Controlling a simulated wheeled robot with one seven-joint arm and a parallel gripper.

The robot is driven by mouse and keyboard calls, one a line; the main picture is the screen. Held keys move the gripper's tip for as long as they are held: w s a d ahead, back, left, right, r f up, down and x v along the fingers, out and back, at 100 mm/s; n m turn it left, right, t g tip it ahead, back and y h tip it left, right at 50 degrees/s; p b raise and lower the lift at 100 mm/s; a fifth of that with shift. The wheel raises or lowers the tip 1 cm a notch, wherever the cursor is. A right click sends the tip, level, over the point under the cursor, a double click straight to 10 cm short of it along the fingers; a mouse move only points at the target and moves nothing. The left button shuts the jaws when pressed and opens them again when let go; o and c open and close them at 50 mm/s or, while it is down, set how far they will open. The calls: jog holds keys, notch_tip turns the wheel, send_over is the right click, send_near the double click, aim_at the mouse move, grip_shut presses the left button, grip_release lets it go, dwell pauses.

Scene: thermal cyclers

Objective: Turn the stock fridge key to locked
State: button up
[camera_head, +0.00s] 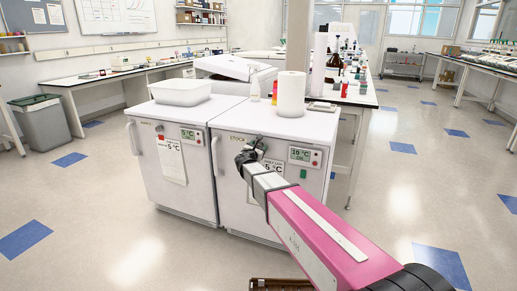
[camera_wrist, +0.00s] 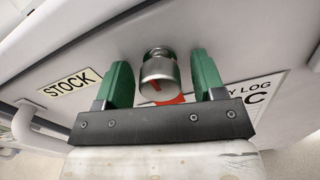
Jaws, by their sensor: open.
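The stock fridge (camera_head: 232,205) is the right one of two white under-counter fridges, with a STOCK label (camera_wrist: 70,94) on its front. In the wrist view a metal cylindrical key knob (camera_wrist: 158,72) stands out from the fridge front, with a bit of red visible behind it. My gripper (camera_wrist: 161,64) is open, with one green finger on each side of the knob and a gap visible at both sides. In the head view my gripper (camera_head: 254,150) is at the upper front of the stock fridge and hides the knob. I cannot tell the key's lock position.
A display reading 10 °C (camera_head: 305,155) and a log sheet (camera_head: 272,167) are right of my gripper. The other fridge (camera_head: 180,205) stands close on the left. A white tub (camera_head: 180,92) and a paper roll (camera_head: 291,95) stand on top.

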jog(key=c, duration=0.9)
jog(key=shift+m, duration=0.4)
jog(key=m, duration=1.3)
jog(key=shift+m, duration=2)
